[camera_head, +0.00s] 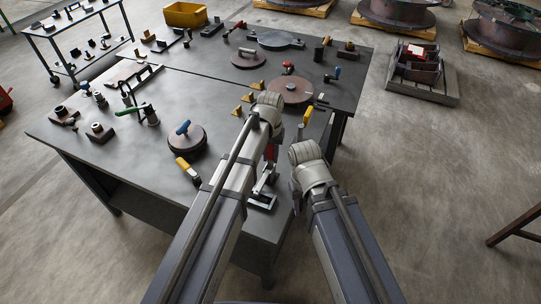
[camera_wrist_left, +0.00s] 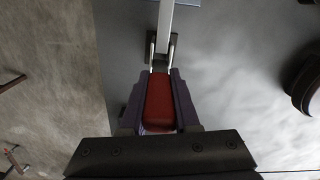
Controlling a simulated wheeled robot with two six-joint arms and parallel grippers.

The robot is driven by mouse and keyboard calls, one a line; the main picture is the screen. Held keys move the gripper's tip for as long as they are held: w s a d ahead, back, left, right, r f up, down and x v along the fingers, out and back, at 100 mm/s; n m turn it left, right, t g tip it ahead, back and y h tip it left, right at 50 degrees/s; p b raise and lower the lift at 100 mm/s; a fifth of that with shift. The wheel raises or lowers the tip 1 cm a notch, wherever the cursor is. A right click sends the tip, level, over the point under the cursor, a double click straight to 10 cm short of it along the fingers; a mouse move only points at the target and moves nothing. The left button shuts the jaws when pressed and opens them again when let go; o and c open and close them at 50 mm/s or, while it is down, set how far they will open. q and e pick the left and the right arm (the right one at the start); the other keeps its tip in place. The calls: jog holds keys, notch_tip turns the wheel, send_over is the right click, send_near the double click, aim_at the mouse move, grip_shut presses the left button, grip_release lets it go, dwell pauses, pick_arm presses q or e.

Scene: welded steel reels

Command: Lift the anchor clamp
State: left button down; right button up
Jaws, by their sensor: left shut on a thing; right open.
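The clamp with a red handle, which I take to be the anchor clamp (camera_head: 263,187), is at the near right corner of the dark table. Its metal arm and base show below the handle. In the left wrist view the red handle (camera_wrist_left: 160,101) lies between the two fingers of my left gripper (camera_wrist_left: 158,100), which is shut on it. In the head view my left gripper (camera_head: 271,151) is partly hidden by its own arm. My right gripper (camera_head: 297,197) hangs beyond the table's right edge, mostly hidden under its wrist. I cannot tell whether the clamp base touches the table.
A round reel disc with a blue-handled clamp (camera_head: 187,138) and a yellow-handled clamp (camera_head: 188,170) are left of my left arm. Another disc (camera_head: 291,90) and small yellow pieces (camera_head: 248,97) lie farther back. The table's front middle (camera_head: 130,165) is clear.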

pick_arm(q)
jog(key=shift+w+d+f+g, duration=0.1)
jog(key=shift+w+d+g, duration=0.1)
jog(key=shift+w+g, duration=0.55)
jog(key=shift+w+d+f+g+y+b, duration=0.1)
jog(key=shift+w+g+y+b, duration=0.15)
jog(key=shift+g+b, duration=0.35)
jog(key=shift+w+d+f+g+y+b, duration=0.15)
jog(key=shift+g+y+b, duration=0.25)
jog(key=shift+g, duration=0.25)
jog(key=shift+s+a+r, duration=0.1)
jog(key=c, duration=0.7)
grip_release()
jog(key=shift+o, duration=0.2)
